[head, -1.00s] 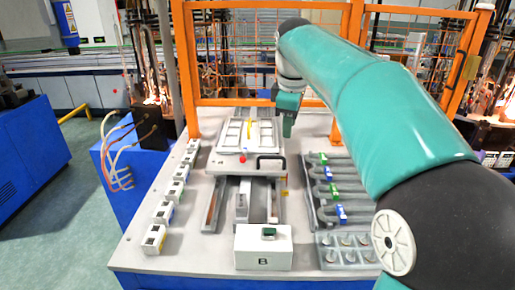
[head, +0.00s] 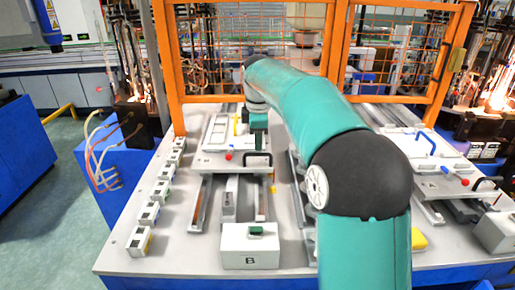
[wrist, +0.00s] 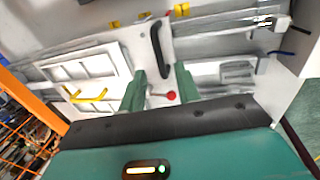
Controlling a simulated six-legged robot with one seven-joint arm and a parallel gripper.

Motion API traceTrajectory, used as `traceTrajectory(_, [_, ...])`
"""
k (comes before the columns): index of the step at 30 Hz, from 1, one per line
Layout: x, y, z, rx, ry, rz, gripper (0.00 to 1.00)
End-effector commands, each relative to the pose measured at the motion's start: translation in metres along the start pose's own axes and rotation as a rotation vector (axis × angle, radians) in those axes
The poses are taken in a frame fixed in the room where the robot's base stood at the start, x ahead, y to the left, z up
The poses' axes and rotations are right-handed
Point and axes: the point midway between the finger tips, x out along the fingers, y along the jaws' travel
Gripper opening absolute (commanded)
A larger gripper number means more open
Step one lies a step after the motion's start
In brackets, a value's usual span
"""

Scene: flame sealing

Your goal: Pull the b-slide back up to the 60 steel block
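The b-slide (head: 215,163) is a pale plate on rails behind the white box marked B (head: 250,248). It carries a white framed tray, a yellow handle and a red knob (head: 229,155). Its black handle (head: 257,159) is at the front right and also shows in the wrist view (wrist: 156,48). My gripper (wrist: 160,70) is open, its green fingers apart on either side of the handle's near end; I cannot tell whether they reach around it. A grey block (head: 231,192) lies between the rails in front of the slide; no number on it is readable.
Several small white boxes (head: 149,213) line the table's left side. An orange fence (head: 200,100) stands behind. A second slide with a blue handle (head: 426,143) is at the right.

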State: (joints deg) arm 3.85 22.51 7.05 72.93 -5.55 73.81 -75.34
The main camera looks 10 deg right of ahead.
Motion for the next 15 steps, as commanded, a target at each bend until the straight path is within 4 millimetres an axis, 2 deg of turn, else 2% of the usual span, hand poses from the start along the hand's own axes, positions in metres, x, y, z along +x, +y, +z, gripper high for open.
traceTrajectory(1, [0.011, 0.0, -0.001, -0.001, -0.001, -0.004, 0.33])
traceTrajectory(6, [0.035, 0.001, -0.001, -0.002, 0.0, -0.002, 0.33])
traceTrajectory(15, [0.046, 0.002, -0.002, -0.003, 0.001, 0.0, 0.33])
